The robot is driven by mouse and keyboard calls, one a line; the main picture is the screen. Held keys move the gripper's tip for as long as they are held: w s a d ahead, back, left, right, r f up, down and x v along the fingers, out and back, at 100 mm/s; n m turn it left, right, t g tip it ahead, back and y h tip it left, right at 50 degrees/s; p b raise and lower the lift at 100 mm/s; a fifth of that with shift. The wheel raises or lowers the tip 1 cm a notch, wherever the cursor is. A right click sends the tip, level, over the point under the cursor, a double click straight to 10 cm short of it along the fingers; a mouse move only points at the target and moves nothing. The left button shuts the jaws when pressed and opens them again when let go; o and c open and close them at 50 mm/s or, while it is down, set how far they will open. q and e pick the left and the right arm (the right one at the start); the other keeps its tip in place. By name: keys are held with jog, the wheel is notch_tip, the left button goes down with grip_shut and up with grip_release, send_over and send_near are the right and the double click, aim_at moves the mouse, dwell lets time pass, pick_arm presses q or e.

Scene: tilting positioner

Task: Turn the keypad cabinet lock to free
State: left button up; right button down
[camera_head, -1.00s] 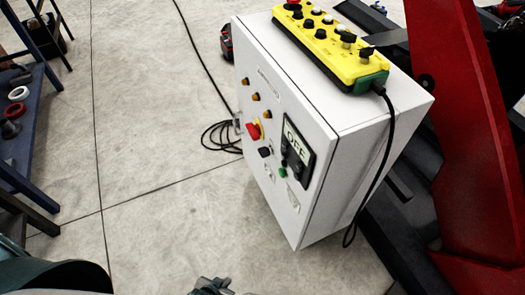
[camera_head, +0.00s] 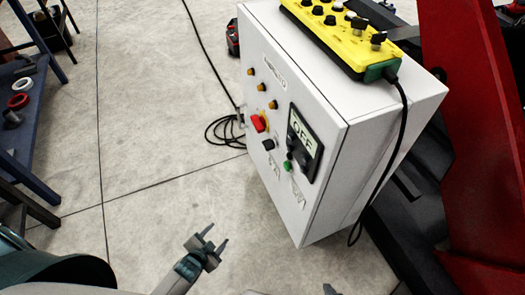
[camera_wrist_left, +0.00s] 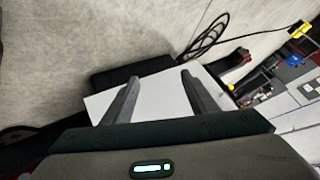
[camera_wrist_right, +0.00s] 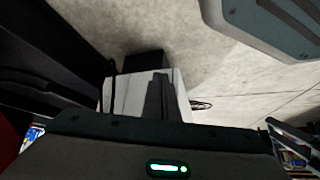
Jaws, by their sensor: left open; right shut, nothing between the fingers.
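The white cabinet (camera_head: 350,112) stands with its control face to the left. The face carries a red switch on a yellow plate (camera_head: 259,123), a black knob (camera_head: 268,144), a green button (camera_head: 287,166) and a dark panel reading OFF (camera_head: 303,143). I cannot tell which part is the lock. My left gripper (camera_head: 215,240) is open and empty, below and left of the face, apart from it. Its fingers show in the left wrist view (camera_wrist_left: 160,75) before a white surface. My right gripper (camera_wrist_right: 158,78) is shut and empty; only a dark tip shows at the head view's bottom edge.
A yellow button box (camera_head: 345,38) lies on the cabinet top, its black cable (camera_head: 403,130) hanging down the right side. A red and black machine (camera_head: 470,150) stands close on the right. A blue bench (camera_head: 35,130) is at the left. The floor between is clear except for coiled cable (camera_head: 222,132).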

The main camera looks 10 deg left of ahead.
aim_at(268, 145)
pick_arm(q)
jog(key=w+a+r+m+t+h+b, duration=0.2)
jog(key=w+a+r+m+t+b, duration=0.15)
jog(key=w+r+m, duration=0.45)
jog(key=w+a+r+m+t+h+b, duration=0.25)
jog(key=w+r+m+b, duration=0.25)
jog(key=w+r+m, duration=0.3)
pick_arm(e)
jog(key=w+a+r+t+y, duration=0.2)
jog(key=w+a+r+t, duration=0.3)
jog(key=r, duration=0.4)
pick_arm(q)
jog(key=d+r+m+g+h+b, duration=0.3)
jog(key=r+m+h+b, duration=0.4)
jog(key=m, duration=1.5)
notch_tip(268, 145, up, 3)
jog(key=shift+s+d+f+m+g+h, duration=0.15)
jog(key=shift+s+m+g+h, duration=0.25)
jog(key=shift+g+h, duration=0.6)
pick_arm(e)
notch_tip(268, 145, up, 16)
jog(key=a+t+y, duration=0.1)
jog(key=a+t, duration=0.1)
jog(key=t, duration=0.1)
jog(key=shift+a+f+y, duration=0.2)
jog(key=shift+a+y, duration=0.15)
jog(key=shift+y, duration=0.05)
